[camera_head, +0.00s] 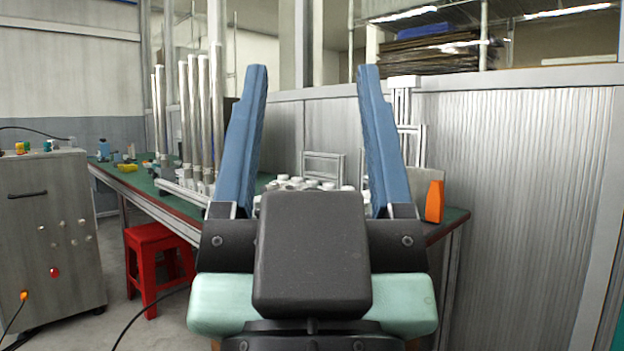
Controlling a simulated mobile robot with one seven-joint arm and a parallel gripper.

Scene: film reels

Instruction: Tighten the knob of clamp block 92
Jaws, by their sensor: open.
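My gripper (312,72) is raised in the middle of the view, close to the camera. Its two blue fingers stand wide apart and nothing is between them. Behind it stands a long workbench with a green top (138,181). No clamp block marked 92 and no knob can be made out. Several small white round pieces (290,182) lie on the bench behind the gripper, partly hidden by it; I cannot tell what they are.
Tall metal tubes (203,110) stand on the bench at left. An orange object (434,201) stands near its right end. A red stool (153,262) is under the bench. A grey cabinet (50,235) stands at far left, with cables on the floor. A grey corrugated panel (515,170) closes the right.

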